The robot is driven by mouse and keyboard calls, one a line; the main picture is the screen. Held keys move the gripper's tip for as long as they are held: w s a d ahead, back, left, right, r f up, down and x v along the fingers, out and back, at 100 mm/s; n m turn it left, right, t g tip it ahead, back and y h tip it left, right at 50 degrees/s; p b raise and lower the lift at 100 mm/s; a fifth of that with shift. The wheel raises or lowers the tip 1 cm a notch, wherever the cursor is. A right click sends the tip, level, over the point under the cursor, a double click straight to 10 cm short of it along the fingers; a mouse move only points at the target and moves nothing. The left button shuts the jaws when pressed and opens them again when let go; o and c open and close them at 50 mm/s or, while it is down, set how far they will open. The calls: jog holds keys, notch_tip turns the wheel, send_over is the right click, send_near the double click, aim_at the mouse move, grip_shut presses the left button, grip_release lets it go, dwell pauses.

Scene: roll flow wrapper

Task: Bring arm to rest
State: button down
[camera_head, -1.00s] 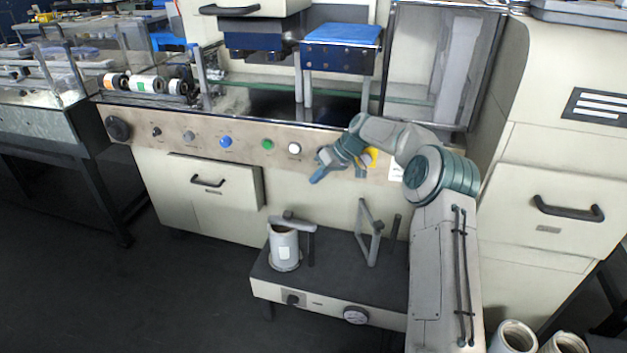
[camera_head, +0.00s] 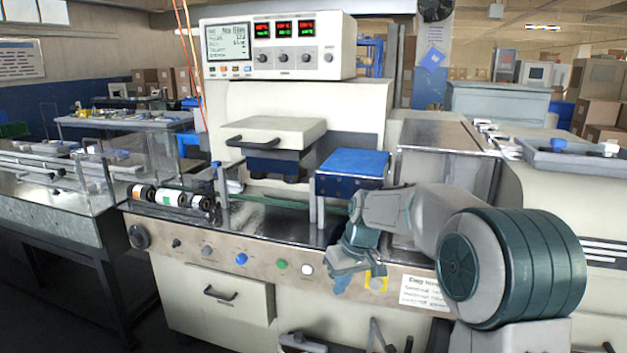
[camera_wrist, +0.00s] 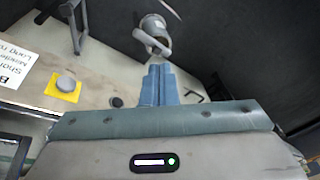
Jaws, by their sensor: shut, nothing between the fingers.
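My gripper (camera_head: 342,284) hangs in front of the wrapper machine's control panel (camera_head: 190,243), right of the white button (camera_head: 307,270). Its blue fingers point down and are closed together with nothing between them. In the wrist view the shut fingers (camera_wrist: 159,84) show at the centre, with a white cylinder with a handle (camera_wrist: 153,32) beyond them, apart from the fingertips. My arm is bent, with its large teal joint at the right of the head view.
A button on a yellow plate (camera_head: 376,281) is close beside my gripper; it also shows in the wrist view (camera_wrist: 66,84). A blue-topped block (camera_head: 353,163) stands above the panel. Dark floor is open at lower left.

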jog(key=s+d+r+m+h+p, duration=0.1)
jog(key=s+d+r+p, duration=0.2)
jog(key=s, duration=0.6)
jog(key=s+d+r+m+t+p, duration=0.1)
jog(key=s+r+p, duration=0.4)
jog(key=s, duration=0.5)
jog(key=s+d+r+m+h+p, duration=0.1)
jog(key=s+d+r+m+p, duration=0.2)
jog(key=s, duration=0.6)
notch_tip(320, 180, up, 2)
jog(key=shift+s+d+r+h+p, duration=0.25)
jog(key=shift+d+p, duration=0.2)
jog(key=shift+d, duration=0.35)
jog(key=shift+a, duration=0.1)
